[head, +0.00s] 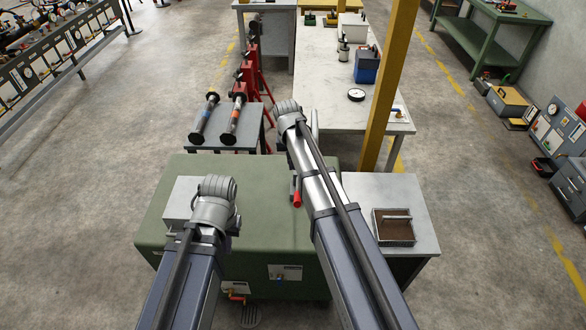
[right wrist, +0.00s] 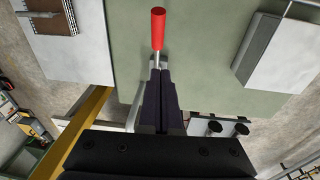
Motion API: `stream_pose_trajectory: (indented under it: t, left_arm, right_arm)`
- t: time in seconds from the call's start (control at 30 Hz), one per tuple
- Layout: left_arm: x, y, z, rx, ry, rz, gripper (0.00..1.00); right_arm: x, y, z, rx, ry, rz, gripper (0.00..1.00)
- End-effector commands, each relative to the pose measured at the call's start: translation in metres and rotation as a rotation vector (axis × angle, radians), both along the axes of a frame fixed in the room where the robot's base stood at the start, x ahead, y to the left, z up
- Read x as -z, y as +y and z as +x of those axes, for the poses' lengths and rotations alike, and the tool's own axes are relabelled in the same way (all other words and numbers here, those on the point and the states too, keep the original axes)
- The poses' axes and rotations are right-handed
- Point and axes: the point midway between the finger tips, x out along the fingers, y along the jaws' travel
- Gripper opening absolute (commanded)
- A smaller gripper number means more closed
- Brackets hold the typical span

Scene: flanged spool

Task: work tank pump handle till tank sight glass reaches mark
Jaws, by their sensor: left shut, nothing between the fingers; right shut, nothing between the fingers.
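The green tank (head: 260,230) stands below my arms in the head view. Its pump handle has a red grip (head: 297,198) beside my right arm; the grip (right wrist: 158,28) also shows in the right wrist view, on a metal shank. My right gripper (right wrist: 160,75) is shut with nothing between its fingers. Its tips are by the shank, just below the red grip in the picture; I cannot tell whether they touch it. In the head view my arm hides this gripper. My left arm ends over the tank's left part, its fingers hidden. I cannot make out the sight glass.
A pale box (head: 183,196) sits on the tank's left part. A grey cabinet (head: 418,190) with a brown tray (head: 393,241) stands at right. A yellow post (head: 385,85) rises behind it. Black spools (head: 205,118) lie on a small table (head: 250,138) beyond the tank.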

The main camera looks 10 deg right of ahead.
Motion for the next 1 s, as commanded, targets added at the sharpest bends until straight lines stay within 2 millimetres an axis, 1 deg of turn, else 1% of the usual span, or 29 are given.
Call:
stream_pose_trajectory:
  t: [0.03, 0.63, 0.67, 0.7, 0.83, 1.0]
  left_arm:
    - [0.011, 0.0, 0.0, 0.0, 0.0, 0.0, 0.0]
    - [0.093, 0.0, 0.0, 0.014, 0.0, 0.002, 0.0]
    - [0.097, 0.0, 0.0, 0.015, 0.0, 0.002, 0.0]
    - [0.103, 0.0, 0.0, 0.014, 0.0, 0.002, 0.0]
    - [0.116, 0.0, 0.0, 0.013, 0.0, 0.002, 0.0]
    - [0.122, 0.0, 0.0, 0.013, 0.0, 0.002, 0.0]
  right_arm:
    - [0.011, -0.001, 0.001, 0.0, 0.0, 0.0, 0.0]
    - [0.093, -0.008, 0.006, 0.001, 0.0, 0.0, 0.0]
    - [0.097, -0.008, 0.006, 0.001, 0.0, 0.0, 0.0]
    - [0.103, -0.009, 0.0, 0.001, 0.0, 0.0, 0.0]
    - [0.116, -0.01, -0.009, 0.0, 0.0, 0.0, 0.0]
    - [0.122, -0.01, -0.013, 0.0, 0.0, 0.0, 0.0]
